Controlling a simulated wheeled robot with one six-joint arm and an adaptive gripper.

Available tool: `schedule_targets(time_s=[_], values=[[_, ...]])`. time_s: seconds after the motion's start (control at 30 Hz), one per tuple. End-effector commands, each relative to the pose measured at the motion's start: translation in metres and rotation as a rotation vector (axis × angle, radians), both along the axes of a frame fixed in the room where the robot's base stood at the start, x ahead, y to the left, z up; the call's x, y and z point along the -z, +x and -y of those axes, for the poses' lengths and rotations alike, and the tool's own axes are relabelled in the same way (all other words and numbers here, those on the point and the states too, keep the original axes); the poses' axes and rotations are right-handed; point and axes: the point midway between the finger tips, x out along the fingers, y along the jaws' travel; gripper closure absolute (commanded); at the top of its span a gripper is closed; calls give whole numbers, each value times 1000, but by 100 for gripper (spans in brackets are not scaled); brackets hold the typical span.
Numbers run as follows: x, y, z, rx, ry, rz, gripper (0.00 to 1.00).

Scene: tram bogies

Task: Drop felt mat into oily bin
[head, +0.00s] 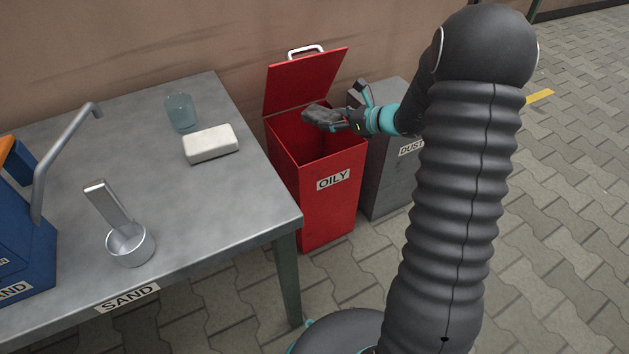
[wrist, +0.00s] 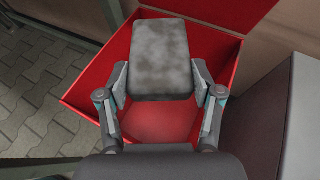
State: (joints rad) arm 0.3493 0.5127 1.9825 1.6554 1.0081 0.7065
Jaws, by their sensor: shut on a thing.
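The felt mat (wrist: 160,55) is a grey, stained rectangular block in the wrist view. My gripper (wrist: 160,82) is shut on it, with one finger on each side. In the head view the mat (head: 322,114) shows dark at the end of my gripper (head: 340,122), over the mouth of the red bin. The oily bin (head: 325,205) is red, labelled OILY, and its lid (head: 303,82) stands open, tilted back towards the wall. In the wrist view the bin's red inside (wrist: 160,120) shows below the mat and fingers.
A grey bin labelled DUST (head: 385,170) stands right beside the red bin. A metal table (head: 190,215) at the left carries a white block (head: 210,144), a glass jar (head: 181,112), a metal scoop (head: 130,245) and a blue machine (head: 30,240). Paved floor lies in front.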

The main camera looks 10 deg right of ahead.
Motion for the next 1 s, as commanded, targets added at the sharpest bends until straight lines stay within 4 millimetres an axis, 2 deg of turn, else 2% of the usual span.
schedule_targets(time_s=[0.03,0.3,0.7,0.73,0.8,0.83,1.0], values=[[10,0,-1,-1,1,-1,68],[38,0,0,0,1,-1,68],[43,0,2,4,0,-1,68],[43,0,2,4,0,-1,27],[43,0,2,4,0,-1,9],[43,0,2,4,0,-1,5],[43,0,2,4,0,-1,5]])
